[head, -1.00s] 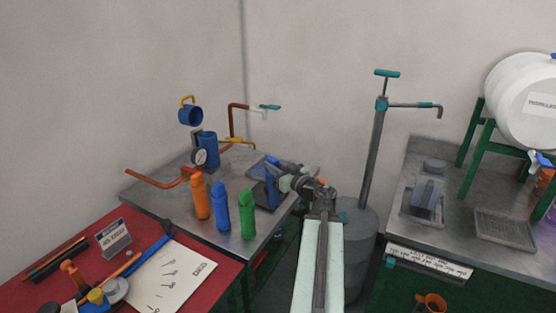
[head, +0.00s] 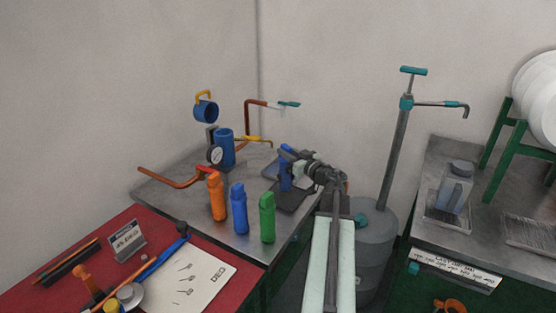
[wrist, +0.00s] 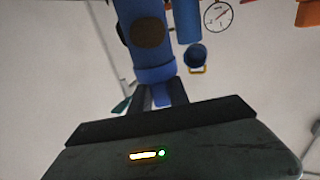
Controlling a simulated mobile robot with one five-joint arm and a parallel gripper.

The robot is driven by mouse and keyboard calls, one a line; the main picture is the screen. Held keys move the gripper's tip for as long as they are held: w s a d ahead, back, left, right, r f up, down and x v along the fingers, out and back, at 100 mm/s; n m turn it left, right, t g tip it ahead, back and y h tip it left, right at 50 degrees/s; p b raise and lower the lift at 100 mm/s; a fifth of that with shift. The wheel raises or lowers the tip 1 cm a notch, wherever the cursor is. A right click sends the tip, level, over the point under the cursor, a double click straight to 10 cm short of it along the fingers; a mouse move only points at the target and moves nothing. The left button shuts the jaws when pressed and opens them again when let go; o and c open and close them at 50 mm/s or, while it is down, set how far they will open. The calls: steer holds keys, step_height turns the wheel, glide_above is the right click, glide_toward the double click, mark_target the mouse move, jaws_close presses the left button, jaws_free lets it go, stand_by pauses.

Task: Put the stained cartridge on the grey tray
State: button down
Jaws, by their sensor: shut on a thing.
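The stained cartridge is a blue cylinder with a dark round stain in the wrist view (wrist: 148,35). My gripper (wrist: 160,94) is shut on it near one end. In the head view my gripper (head: 290,163) is over the far right part of the metal bench, with the blue cartridge (head: 285,180) upright below it. A dark grey tray (head: 293,201) lies there, and the cartridge shows against its far edge. I cannot tell whether the cartridge touches the tray.
Orange (head: 217,197), blue (head: 239,209) and green (head: 267,217) cartridges stand on the metal bench, left of the trays. A blue housing with a gauge (head: 215,155) and copper pipes stand behind. A hand pump (head: 395,150) stands on a drum to the right.

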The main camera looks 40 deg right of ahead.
steer(key=f+b, duration=0.4)
steer(key=shift+w+a, duration=0.2)
steer(key=shift+a, duration=0.1)
steer(key=c, duration=1.3)
jaws_free()
steer(key=shift+r, duration=0.1)
steer(key=shift+o, duration=0.2)
steer(key=shift+r, duration=0.15)
glide_toward(285, 161)
steer(key=d, duration=0.2)
steer(key=shift+s+a+f+p, duration=0.2)
steer(key=shift+f+p, duration=0.1)
steer(key=shift+f, duration=0.2)
